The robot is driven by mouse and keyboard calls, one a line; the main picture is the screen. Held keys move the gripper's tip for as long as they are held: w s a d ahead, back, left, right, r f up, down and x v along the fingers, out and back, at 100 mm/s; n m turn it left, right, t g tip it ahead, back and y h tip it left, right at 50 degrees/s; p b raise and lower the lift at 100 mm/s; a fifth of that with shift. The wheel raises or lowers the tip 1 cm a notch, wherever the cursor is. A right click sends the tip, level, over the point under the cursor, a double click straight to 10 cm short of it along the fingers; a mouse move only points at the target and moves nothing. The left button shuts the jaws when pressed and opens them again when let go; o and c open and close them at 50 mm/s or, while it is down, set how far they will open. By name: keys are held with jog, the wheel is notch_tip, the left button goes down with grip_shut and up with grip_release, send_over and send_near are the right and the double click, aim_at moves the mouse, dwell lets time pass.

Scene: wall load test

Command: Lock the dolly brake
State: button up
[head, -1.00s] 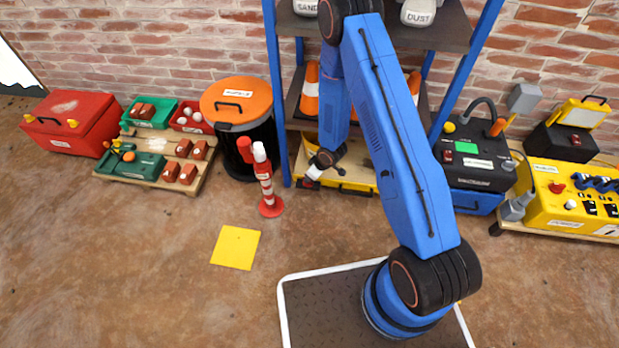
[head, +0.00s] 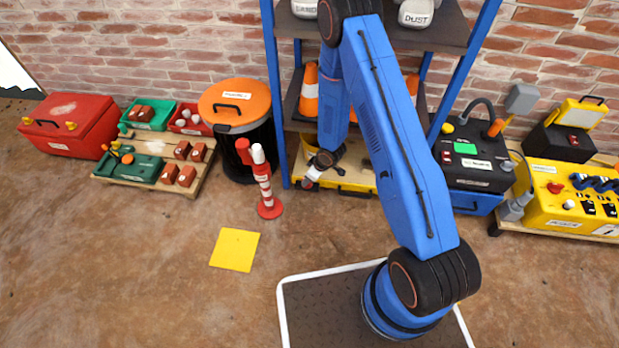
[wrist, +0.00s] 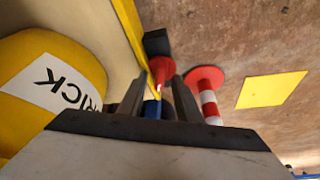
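My gripper (wrist: 158,92) has its two dark fingers apart in the wrist view. A small red part (wrist: 161,70), which looks like a lever or pedal, shows between and beyond the fingertips. It sits near a yellow edge, with a blue piece (wrist: 152,108) below it. I take the red part for the dolly brake, but its position, locked or free, cannot be told. Contact with the fingers cannot be told either. In the head view my gripper (head: 313,177) is low in front of the rack's bottom shelf, and the brake is not clear there.
A yellow drum (wrist: 45,85) lettered "RICK" is close on the left in the wrist view. A red-and-white post (head: 265,185) stands left of my gripper. A yellow floor square (head: 235,249) lies in front, with clear floor around it. The blue rack upright (head: 279,110) is near.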

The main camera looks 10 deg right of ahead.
jog(key=v, duration=1.7)
jog(key=shift+r, duration=0.15)
